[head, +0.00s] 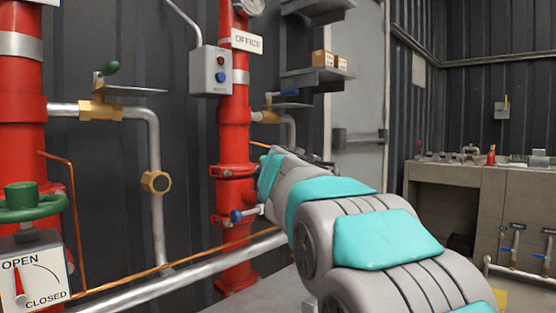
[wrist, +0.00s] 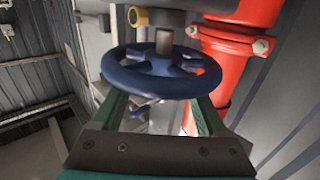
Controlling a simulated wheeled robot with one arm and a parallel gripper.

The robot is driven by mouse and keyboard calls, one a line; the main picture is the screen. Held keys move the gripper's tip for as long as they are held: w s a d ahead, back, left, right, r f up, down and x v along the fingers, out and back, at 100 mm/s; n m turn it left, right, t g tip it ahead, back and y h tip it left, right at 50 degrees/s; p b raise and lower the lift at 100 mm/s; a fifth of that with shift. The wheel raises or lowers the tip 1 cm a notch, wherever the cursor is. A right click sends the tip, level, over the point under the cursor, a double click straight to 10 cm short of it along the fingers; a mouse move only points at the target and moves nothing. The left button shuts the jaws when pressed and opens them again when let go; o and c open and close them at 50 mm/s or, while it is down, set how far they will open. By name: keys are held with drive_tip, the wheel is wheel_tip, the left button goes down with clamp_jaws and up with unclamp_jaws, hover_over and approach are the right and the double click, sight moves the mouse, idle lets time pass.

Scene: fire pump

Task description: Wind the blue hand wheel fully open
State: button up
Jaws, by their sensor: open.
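The blue hand wheel (wrist: 133,82) fills the middle of the wrist view, its spokes meeting at a grey stem. My gripper (wrist: 161,103) is open, with one green finger on each side below the wheel. The finger ends pass out of sight behind the rim, and I cannot tell whether they touch it. In the head view my arm reaches toward the pipes and hides the gripper; I cannot make out the hand wheel there.
A red pipe (wrist: 228,60) with bolted flanges stands right of the wheel. In the head view are a green hand wheel (head: 32,206) over an OPEN/CLOSED plate (head: 36,276), a grey button box (head: 210,72), and a workbench (head: 450,185) at right.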

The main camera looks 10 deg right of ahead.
clamp_jaws()
idle(0.6)
